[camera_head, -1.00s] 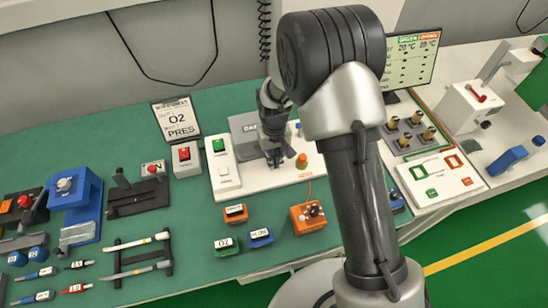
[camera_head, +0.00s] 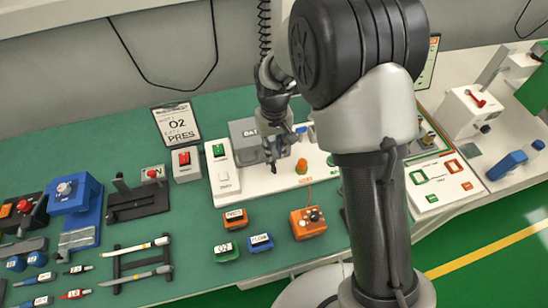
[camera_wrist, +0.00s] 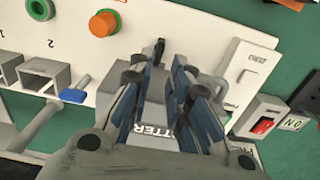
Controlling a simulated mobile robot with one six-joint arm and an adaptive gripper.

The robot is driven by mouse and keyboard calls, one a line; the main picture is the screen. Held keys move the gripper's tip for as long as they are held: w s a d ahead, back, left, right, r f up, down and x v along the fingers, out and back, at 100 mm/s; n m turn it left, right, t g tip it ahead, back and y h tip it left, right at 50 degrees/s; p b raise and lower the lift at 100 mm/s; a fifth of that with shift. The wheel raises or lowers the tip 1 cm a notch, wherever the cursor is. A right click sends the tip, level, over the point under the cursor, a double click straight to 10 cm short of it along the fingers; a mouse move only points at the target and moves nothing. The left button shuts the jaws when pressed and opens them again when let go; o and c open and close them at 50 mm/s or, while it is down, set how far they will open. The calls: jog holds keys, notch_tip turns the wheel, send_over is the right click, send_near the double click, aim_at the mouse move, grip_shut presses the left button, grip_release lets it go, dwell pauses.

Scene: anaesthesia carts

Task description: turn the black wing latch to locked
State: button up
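A small dark upright piece (camera_wrist: 160,47), which looks like the black wing latch, shows at the edge of the grey battery box (camera_wrist: 150,136) in the wrist view. My gripper (camera_wrist: 160,68) is over it, with its blue-padded fingers apart on either side and the dark piece in line with the gap. I cannot tell whether the fingers touch it. In the head view my gripper (camera_head: 272,170) points down over the white panel (camera_head: 255,184), in front of the grey battery box (camera_head: 242,143). There the latch is hidden or too small to make out.
An orange button (camera_wrist: 104,23) and a blue-ended plug (camera_wrist: 75,95) lie left of the fingers in the wrist view. A white ZERO unit (camera_wrist: 248,72) stands to the right. Orange (camera_head: 235,219), blue (camera_head: 260,243) and green (camera_head: 226,252) blocks sit on the green bench in front.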

jog(key=shift+r, duration=2)
jog(key=s+d+r+m+t, duration=0.1)
jog(key=s+d+r, duration=0.35)
jog(key=r, duration=0.35)
jog(key=s+d+r+m+t, duration=0.1)
jog(key=s+d+r, duration=0.3)
jog(key=s+r, duration=0.3)
jog(key=s+d+r+t, duration=0.1)
jog(key=s+d, duration=0.1)
jog(key=s, duration=0.5)
jog(key=s+d+r+m+t, duration=0.1)
jog(key=s+d+r, duration=0.1)
jog(key=s, duration=0.5)
jog(key=shift+d+t+b, duration=0.3)
jog(key=shift+d+b, duration=0.05)
jog(key=shift+d, duration=0.45)
